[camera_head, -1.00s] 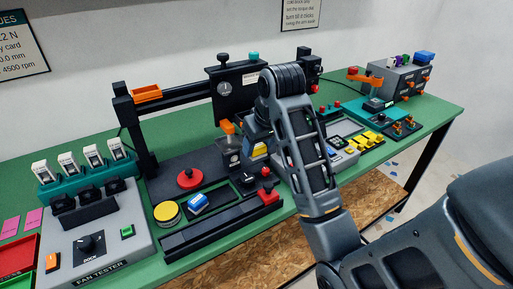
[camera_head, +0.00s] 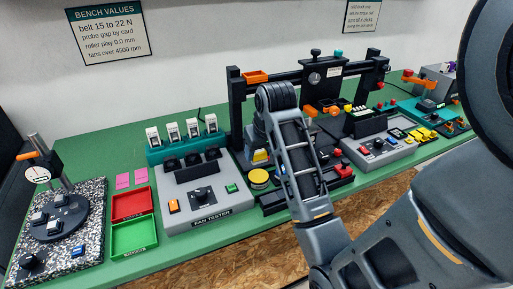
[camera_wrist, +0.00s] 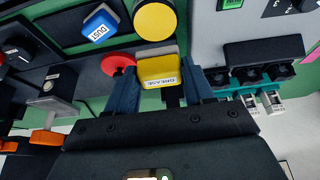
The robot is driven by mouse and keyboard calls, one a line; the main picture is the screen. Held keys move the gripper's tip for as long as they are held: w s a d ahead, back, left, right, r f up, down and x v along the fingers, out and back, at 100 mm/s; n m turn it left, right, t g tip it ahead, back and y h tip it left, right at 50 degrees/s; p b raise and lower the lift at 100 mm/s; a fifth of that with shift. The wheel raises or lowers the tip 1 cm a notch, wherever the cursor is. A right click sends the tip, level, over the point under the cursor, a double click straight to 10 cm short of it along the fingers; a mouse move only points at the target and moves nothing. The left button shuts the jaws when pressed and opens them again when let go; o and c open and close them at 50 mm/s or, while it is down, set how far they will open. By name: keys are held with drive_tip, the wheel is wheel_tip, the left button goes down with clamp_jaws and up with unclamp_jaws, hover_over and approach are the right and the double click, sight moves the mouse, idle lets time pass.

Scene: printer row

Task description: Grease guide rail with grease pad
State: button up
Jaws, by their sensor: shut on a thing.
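My gripper (camera_wrist: 160,88) is shut on the yellow grease pad (camera_wrist: 158,72), whose white label reads "GREASE" in the wrist view. In the head view the pad (camera_head: 260,156) shows at the arm's end, behind the round yellow tin (camera_head: 259,178). My arm hides much of the gripper there. The guide rail (camera_head: 287,77) is the dark bar between two black posts at the back of the bench, with a black carriage (camera_head: 322,88) on it. The pad appears below and in front of the rail, near its left end; the wrist view does not clearly show the rail.
The fan tester (camera_head: 209,212) stands left of the gripper, with a teal rack of white parts behind it. In the wrist view a red knob (camera_wrist: 118,62) and a blue "DUST" pad (camera_wrist: 100,25) lie nearby.

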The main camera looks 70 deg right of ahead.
sight(261, 161)
drive_tip(key=shift+f, duration=2.65)
drive_tip(key=shift+s+f, duration=0.1)
drive_tip(key=shift+f, duration=0.55)
idle(0.5)
drive_tip(key=shift+r, duration=3.6)
